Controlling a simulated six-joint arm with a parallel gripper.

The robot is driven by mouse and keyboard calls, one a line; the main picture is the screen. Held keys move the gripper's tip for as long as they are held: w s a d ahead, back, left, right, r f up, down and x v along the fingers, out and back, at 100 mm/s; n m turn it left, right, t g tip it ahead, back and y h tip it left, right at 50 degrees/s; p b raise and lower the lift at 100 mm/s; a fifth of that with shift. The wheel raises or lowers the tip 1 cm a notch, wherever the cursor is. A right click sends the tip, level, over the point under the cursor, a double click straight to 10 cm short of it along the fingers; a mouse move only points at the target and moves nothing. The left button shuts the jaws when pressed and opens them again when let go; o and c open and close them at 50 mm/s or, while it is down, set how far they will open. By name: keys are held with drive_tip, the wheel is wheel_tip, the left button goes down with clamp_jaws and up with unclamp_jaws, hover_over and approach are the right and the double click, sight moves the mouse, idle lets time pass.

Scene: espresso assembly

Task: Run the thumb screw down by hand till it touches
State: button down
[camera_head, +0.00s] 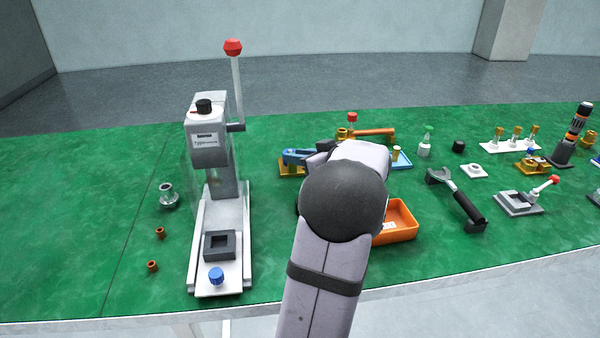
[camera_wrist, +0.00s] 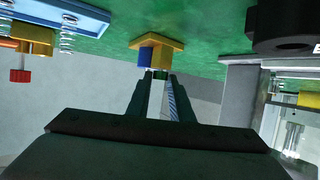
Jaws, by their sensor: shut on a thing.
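In the wrist view my gripper (camera_wrist: 160,76) is shut, its fingertips close together on a small part, likely the thumb screw. That part is mostly hidden between the tips, so its thread and any gap below it cannot be seen. Just beyond the tips is a gold block (camera_wrist: 164,44) with a blue face (camera_wrist: 145,57). A blue clamp-like part (camera_head: 298,156) on a gold base (camera_head: 288,171) shows at the left of my wrist.
The white lever press (camera_head: 208,135) stands left, with a blue knob (camera_head: 216,276) on its front plate. An orange tray (camera_head: 402,222) lies right of my wrist. A portafilter (camera_head: 458,197) and several small fixtures lie farther right. The green table is clear at far left.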

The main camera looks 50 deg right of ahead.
drive_tip(key=shift+w+a+f+m+g+h+b, duration=0.15)
drive_tip(key=shift+m+h+b, duration=0.55)
drive_tip(key=shift+b, duration=1)
drive_tip(key=shift+w+a+f+m+g+h+b, duration=0.2)
drive_tip(key=shift+m+h+b, duration=0.45)
drive_tip(key=shift+b, duration=1.05)
drive_tip(key=shift+a+r+m+g+h+b, duration=0.2)
drive_tip(key=shift+m+g+h+b, duration=0.25)
drive_tip(key=shift+h+b, duration=0.15)
drive_tip(key=shift+a+r+m+g+h+b, duration=0.15)
drive_tip(key=shift+m+g+h+b, duration=0.2)
drive_tip(key=shift+h+b, duration=0.25)
drive_tip(key=shift+w+a+r+m+g+h+p, duration=0.15)
drive_tip(key=shift+m+g+h+p, duration=0.35)
drive_tip(key=shift+m, duration=0.35)
drive_tip(key=shift+w+r+m+g+h+p, duration=0.1)
drive_tip(key=shift+m+g+h+p, duration=0.45)
drive_tip(key=shift+p, duration=0.45)
drive_tip(key=m+g+p, duration=0.1)
drive_tip(key=p, duration=0.2)
drive_tip(key=shift+w+a+m+h, duration=0.1)
drive_tip(key=shift+m+h, duration=0.15)
drive_tip(key=shift+h, duration=0.15)
drive_tip(key=shift+m+g+p, duration=0.3)
drive_tip(key=shift+g+p, duration=0.1)
drive_tip(key=shift+p, duration=0.3)
drive_tip(key=shift+f+h+p, duration=0.3)
